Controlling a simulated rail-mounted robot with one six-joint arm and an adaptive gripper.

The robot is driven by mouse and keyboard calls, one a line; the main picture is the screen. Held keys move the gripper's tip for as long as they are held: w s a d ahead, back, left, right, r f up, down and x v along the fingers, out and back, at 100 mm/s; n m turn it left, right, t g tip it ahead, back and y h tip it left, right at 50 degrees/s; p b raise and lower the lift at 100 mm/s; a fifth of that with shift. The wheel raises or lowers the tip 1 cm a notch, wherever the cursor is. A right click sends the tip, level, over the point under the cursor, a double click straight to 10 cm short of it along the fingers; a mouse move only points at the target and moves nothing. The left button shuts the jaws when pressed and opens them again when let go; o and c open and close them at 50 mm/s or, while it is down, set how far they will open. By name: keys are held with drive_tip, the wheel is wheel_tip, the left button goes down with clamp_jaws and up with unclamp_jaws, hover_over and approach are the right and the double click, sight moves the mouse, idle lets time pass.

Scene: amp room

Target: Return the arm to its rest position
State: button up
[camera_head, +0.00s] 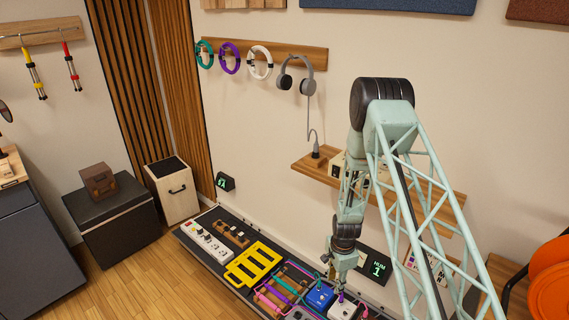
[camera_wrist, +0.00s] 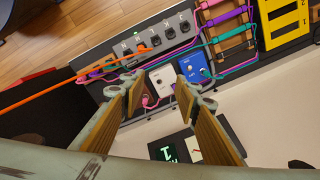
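My arm reaches from the right over the long pedalboard (camera_head: 205,264) in the head view. My gripper (camera_head: 338,284) points down near the blue pedal (camera_head: 319,297) and the white pedal (camera_head: 343,309). In the wrist view, my gripper (camera_wrist: 162,82) is open, its two wood-coloured pads apart with nothing held between them. The white pedal (camera_wrist: 162,77) and blue pedal (camera_wrist: 194,66) show beyond the fingers. I cannot tell whether a fingertip touches the pedals or cables.
A wooden shelf (camera_head: 305,166) on the wall is close behind my arm. A display reading 1 (camera_head: 378,267) stands behind the board. Pink and purple cables, a yellow frame (camera_head: 253,264) and a white power strip (camera_head: 206,243) lie along it. Headphones (camera_head: 296,75) hang above.

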wheel_tip(320, 180, up, 25)
drive_tip(key=n, duration=0.3)
drive_tip(key=s+r+n+t, duration=0.15)
drive_tip(key=s+r, duration=0.35)
drive_tip(key=r, duration=0.7)
drive_tip(key=s+r+n, duration=0.3)
drive_tip(key=s+r, duration=0.2)
drive_tip(key=r, duration=0.8)
drive_tip(key=s+r+n, duration=0.3)
drive_tip(key=s+r, duration=1.2)
drive_tip(key=s, duration=0.3)
drive_tip(key=s+r+n+t, duration=0.1)
drive_tip(key=s+r+n, duration=0.1)
drive_tip(key=s, duration=0.8)
drive_tip(key=s+r+n+t, duration=0.1)
drive_tip(key=s+r+n, duration=0.1)
drive_tip(key=s, duration=0.8)
drive_tip(key=shift+s+r, duration=0.25)
drive_tip(key=shift+r, duration=0.15)
